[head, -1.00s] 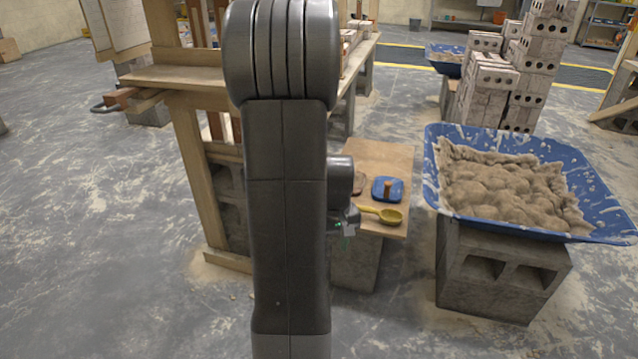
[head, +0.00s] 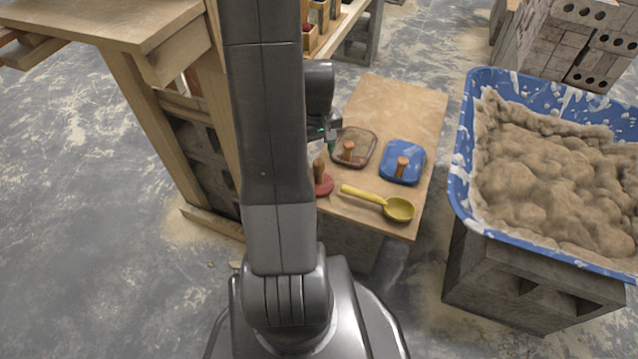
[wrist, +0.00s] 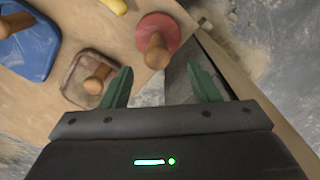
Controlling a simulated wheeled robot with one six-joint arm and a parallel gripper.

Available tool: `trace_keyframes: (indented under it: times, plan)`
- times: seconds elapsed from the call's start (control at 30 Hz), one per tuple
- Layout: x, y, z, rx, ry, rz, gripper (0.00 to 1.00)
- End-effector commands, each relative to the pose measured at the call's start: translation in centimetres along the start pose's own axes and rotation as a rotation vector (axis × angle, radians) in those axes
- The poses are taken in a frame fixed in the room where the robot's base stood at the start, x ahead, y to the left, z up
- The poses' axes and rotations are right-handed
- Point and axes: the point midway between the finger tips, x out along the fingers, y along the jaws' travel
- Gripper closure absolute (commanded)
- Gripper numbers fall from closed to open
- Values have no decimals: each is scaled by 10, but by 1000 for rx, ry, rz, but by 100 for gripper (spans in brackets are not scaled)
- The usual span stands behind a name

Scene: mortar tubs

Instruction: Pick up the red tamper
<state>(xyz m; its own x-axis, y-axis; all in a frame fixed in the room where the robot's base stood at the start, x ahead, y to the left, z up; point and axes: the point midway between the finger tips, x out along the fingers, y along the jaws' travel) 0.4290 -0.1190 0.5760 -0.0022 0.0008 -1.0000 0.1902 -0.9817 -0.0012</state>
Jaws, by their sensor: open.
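The red tamper (head: 322,182) has a round red base and an upright wooden handle. It stands near the left edge of a small wooden board, and my arm partly hides it in the head view. In the wrist view the red tamper (wrist: 158,36) is at the top middle, ahead of the fingertips. My gripper (wrist: 160,85) is open and empty, its two green fingers apart, with the tamper's handle beyond the gap between them. In the head view my gripper (head: 330,138) is mostly hidden behind my arm.
A brown float (head: 364,158), a blue float (head: 412,170) and a yellow scoop (head: 396,209) share the board (head: 420,105). A blue mortar tub (head: 462,165) on concrete block stands right. A wooden frame (head: 165,115) stands close on the left.

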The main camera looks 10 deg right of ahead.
Motion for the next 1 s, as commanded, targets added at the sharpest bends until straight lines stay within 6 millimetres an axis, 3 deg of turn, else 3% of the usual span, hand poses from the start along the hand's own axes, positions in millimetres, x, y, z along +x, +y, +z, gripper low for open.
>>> trace_keyframes:
  times: [0.1, 0.37, 0.63, 0.9, 1.0]
  plan:
    - [18, 0, 0, 0, -1, 0, 45]
    - [33, 1, 0, 1, 0, 0, 45]
    - [72, 4, 2, 0, -2, -1, 45]
    - [74, 4, 1, 0, 1, 0, 45]
    - [74, 4, 1, 0, 1, 0, 65]
